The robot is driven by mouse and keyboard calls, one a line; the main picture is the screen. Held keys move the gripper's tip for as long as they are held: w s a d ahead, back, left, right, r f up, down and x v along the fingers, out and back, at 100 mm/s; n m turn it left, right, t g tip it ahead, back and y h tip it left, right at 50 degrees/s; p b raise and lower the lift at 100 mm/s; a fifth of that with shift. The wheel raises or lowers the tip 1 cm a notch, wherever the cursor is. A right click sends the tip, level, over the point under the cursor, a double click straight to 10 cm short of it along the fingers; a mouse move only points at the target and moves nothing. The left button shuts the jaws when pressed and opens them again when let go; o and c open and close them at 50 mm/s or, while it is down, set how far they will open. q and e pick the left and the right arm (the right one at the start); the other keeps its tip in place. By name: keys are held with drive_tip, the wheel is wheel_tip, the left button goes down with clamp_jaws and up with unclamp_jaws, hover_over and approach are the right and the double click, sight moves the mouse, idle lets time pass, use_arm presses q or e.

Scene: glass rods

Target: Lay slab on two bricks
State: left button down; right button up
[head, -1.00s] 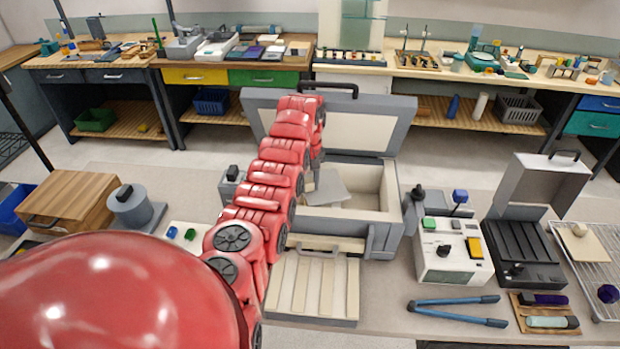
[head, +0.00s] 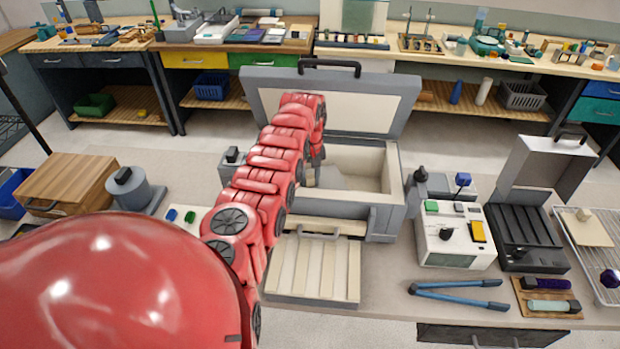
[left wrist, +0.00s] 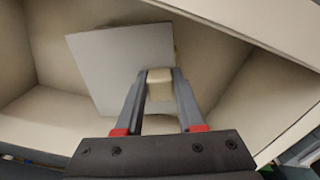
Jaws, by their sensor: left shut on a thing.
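The pale grey square slab (left wrist: 112,68) has a beige knob (left wrist: 160,84) on it. In the left wrist view my left gripper (left wrist: 160,76) is shut on this knob, one finger on each side. In the head view the gripper (head: 316,158) reaches down into the open grey box (head: 385,215) with cream inner walls. The slab (head: 331,177) is partly seen there, inside the box, behind my red arm. I cannot tell whether it touches anything below. The two bricks cannot be made out. My right gripper is not in view.
The box's lid (head: 345,105) stands open at its back. A slatted panel (head: 315,272) lies in front. A white device (head: 452,238), blue-handled tongs (head: 455,293) and a black-ribbed case (head: 522,235) are to the right. A wooden box (head: 70,185) is at left.

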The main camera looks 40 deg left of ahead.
use_arm(q)
drive_tip(key=shift+f+b, duration=0.4)
drive_tip(key=shift+f, duration=0.2)
drive_tip(key=shift+c, duration=2.2)
unclamp_jaws()
drive_tip(key=shift+r, duration=0.1)
wheel_tip(320, 180, up, 11)
drive_tip(key=b, duration=0.4)
drive_tip(key=shift+w+r, duration=0.1)
drive_tip(key=shift+r, duration=0.1)
wheel_tip(320, 180, up, 6)
drive_tip(key=p, duration=0.3)
drive_tip(key=shift+f, duration=0.15)
